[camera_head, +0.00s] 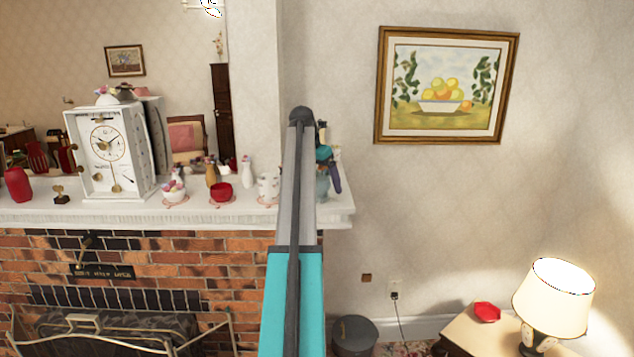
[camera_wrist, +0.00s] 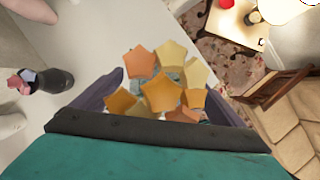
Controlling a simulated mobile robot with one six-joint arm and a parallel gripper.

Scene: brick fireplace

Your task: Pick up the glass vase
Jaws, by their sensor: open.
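The glass vase (camera_head: 322,189) stands at the right end of the white mantel, partly hidden behind my arm and gripper. In the wrist view several orange and yellow star-shaped pieces show between my fingers, with bluish clear glass (camera_wrist: 209,114) around and below them. The pieces seem to be in the vase. My gripper (camera_head: 330,175) is at the vase, seen from above in the wrist view (camera_wrist: 160,100). Its purple fingers are open, one on each side of the vase. I cannot tell whether they touch the glass.
The mantel (camera_head: 240,212) also holds a white clock (camera_head: 105,143), a red bowl (camera_head: 221,192) and a patterned white cup (camera_head: 268,187) left of the vase. A lamp (camera_head: 556,294) is lower right.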

